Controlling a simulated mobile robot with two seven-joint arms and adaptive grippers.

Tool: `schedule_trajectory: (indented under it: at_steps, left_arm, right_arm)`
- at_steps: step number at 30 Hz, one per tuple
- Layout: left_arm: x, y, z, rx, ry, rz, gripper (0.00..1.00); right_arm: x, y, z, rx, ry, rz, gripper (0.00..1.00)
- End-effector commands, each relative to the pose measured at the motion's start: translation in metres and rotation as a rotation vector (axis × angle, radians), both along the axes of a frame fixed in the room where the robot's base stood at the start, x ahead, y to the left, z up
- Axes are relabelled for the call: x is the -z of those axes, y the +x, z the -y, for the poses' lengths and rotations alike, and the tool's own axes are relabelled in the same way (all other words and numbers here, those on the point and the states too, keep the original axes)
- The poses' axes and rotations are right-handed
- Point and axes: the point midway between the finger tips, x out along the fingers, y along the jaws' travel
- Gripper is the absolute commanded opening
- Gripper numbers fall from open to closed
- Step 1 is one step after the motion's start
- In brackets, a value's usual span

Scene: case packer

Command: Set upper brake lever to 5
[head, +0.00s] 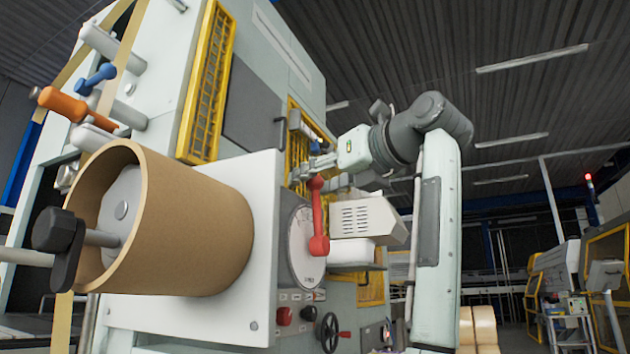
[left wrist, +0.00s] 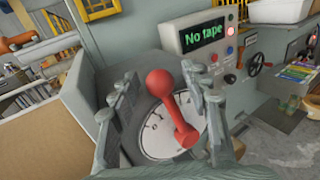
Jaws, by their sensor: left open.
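The red brake lever (head: 319,222) has a round knob at its upper end and sits on a white round dial (head: 300,248) on the machine's side. In the head view it stands nearly upright. My left gripper (head: 306,174) is at the lever's upper knob. In the left wrist view the lever (left wrist: 179,120) lies over the dial (left wrist: 158,142), and its knob is between the two open fingers of my left gripper (left wrist: 160,82). Contact with the knob cannot be told. The dial numbers are too small to read. My right gripper is not in view.
A large brown cardboard roll (head: 185,225) sticks out left of the dial. A panel screen (left wrist: 204,38) reads "No tape". A black handwheel (head: 329,333) is below the dial. A white vented box (head: 365,222) is close right of the lever.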

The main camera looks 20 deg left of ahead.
Motion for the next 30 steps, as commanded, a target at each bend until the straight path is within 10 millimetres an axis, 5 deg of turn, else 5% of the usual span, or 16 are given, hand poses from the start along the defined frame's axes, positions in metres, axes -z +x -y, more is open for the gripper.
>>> schedule_trajectory:
  at_steps: [9, 20, 30]
  left_arm:
    - [0.0000, 0.0019, -0.0035, 0.000, 0.001, 0.000, 0.47]
    - [-0.0001, 0.0017, -0.0034, 0.000, 0.001, 0.000, 0.02]
    - [-0.0014, 0.0024, -0.0033, 0.000, 0.001, -0.004, 0.00]
  right_arm:
    - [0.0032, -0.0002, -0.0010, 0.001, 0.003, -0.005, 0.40]
    - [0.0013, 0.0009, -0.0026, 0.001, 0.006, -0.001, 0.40]
    - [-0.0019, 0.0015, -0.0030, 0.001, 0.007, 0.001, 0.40]
